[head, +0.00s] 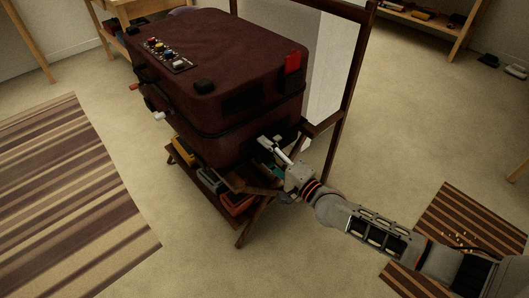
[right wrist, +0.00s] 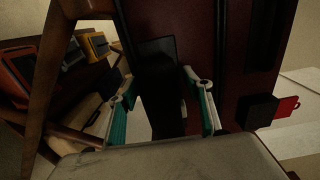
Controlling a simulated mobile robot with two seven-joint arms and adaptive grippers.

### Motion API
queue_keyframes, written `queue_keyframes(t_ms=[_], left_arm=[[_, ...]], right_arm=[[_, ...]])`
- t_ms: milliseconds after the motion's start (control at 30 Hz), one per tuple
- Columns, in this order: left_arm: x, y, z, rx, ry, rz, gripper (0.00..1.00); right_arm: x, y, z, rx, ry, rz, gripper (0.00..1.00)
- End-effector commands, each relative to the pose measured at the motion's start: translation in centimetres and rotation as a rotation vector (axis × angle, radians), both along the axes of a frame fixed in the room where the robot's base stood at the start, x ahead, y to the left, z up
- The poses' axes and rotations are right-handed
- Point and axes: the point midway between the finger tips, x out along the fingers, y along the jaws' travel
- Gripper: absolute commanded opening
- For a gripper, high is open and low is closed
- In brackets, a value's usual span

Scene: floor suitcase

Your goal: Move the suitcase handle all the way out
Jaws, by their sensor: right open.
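The dark red suitcase (head: 215,52) lies on a low wooden stand, with a black panel (head: 241,102) on its near side. My right gripper (head: 270,146) is at the lower near side of the suitcase. In the right wrist view the right gripper (right wrist: 158,88) is open, its two teal-padded fingers apart. A black upright part (right wrist: 158,62), possibly the handle, shows between and beyond the fingers against the dark red suitcase side (right wrist: 205,45). I cannot tell whether the fingers touch it. My left gripper is not in view.
The wooden stand (head: 245,236) holds several coloured items on its lower shelf. A framed mirror or panel (head: 352,75) stands right behind the suitcase. A striped rug (head: 75,190) lies at left, a smaller striped mat (head: 480,215) at right. Bare floor is at front.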

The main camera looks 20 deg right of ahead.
Motion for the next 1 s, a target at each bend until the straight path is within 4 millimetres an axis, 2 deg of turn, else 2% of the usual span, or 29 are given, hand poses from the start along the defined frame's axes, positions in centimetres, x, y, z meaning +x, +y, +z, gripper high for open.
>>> queue_keyframes(t_ms=[267,300,400,500,767,867,1000], left_arm=[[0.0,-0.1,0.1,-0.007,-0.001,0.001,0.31],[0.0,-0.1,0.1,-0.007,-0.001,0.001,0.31],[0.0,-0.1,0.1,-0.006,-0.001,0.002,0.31],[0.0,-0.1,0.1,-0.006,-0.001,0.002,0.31],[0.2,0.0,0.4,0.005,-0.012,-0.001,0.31],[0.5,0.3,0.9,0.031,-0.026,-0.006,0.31],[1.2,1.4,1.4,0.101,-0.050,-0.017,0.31]], right_arm=[[0.3,0.1,0.1,0.000,0.000,0.000,0.50],[0.2,0.1,0.1,0.000,0.000,0.000,0.47],[0.2,0.1,0.1,0.000,0.000,0.000,0.21],[0.2,0.1,0.1,0.000,0.000,0.000,0.00],[-0.6,-0.2,0.2,-0.001,-0.001,0.000,0.00],[-1.9,-0.7,0.3,0.000,-0.002,0.000,0.00],[-5.0,-1.8,0.5,-0.002,-0.003,0.001,0.00]])
